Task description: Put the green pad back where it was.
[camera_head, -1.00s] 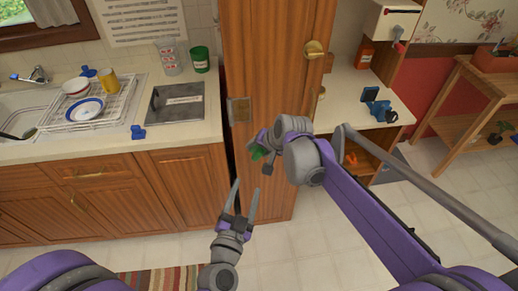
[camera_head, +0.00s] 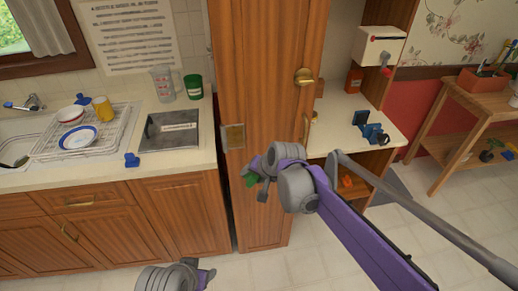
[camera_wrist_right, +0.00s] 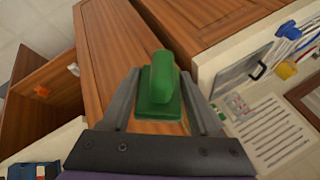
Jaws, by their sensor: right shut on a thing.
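The green pad (camera_wrist_right: 158,92) has a flat base with a raised rounded grip. In the right wrist view it sits between the fingers of my right gripper (camera_wrist_right: 163,105), which is shut on it. The rest of the pad is hidden by the wrist there. My left wrist (camera_head: 178,277) shows at the bottom edge of the head view, but its fingertips are not clearly visible.
A tall wooden door (camera_head: 262,100) with brass fittings stands close behind the right gripper. To its left is a counter (camera_head: 130,168) with a dish rack (camera_head: 118,122), sink and green cup (camera_head: 193,87). To its right is a cream worktop (camera_head: 345,110) holding a blue device (camera_head: 370,128).

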